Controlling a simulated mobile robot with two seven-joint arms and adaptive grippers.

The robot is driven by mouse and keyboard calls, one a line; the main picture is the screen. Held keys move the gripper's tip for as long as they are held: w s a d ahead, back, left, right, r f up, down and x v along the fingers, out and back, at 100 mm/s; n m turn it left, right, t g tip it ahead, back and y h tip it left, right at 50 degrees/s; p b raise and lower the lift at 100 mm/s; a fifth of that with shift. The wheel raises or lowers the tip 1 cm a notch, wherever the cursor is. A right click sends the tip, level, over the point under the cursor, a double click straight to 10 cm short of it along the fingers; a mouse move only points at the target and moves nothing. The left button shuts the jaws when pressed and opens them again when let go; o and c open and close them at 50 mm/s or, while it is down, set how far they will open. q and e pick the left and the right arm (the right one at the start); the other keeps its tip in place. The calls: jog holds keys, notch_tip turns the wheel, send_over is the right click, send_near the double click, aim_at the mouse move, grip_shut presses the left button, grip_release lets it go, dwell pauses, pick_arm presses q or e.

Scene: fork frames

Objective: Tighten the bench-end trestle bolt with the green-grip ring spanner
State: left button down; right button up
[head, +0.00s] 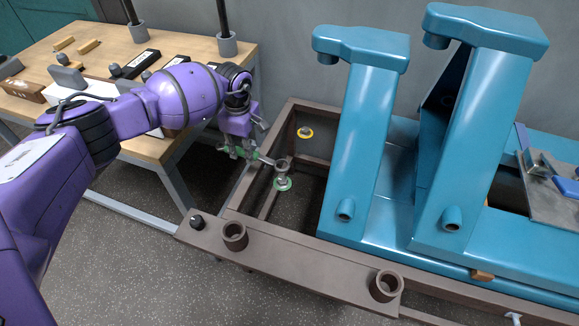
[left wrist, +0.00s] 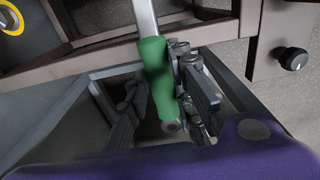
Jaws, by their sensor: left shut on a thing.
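My left gripper (head: 241,150) is shut on the green grip of the ring spanner, just off the end of the brown trestle frame (head: 200,240). In the left wrist view the green grip (left wrist: 157,75) sits against the fingers and its steel shaft (left wrist: 144,18) runs out of the top. My right gripper is not in view.
Large blue uprights (head: 365,140) stand close on the right. Brown cups (head: 235,236) and a black knob (head: 197,222) are on the front beam. A wooden table (head: 110,45) with boxes is at the back left.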

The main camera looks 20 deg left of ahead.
pick_arm(q)
jog(key=shift+r+p, duration=0.3)
jog(key=shift+r, duration=0.45)
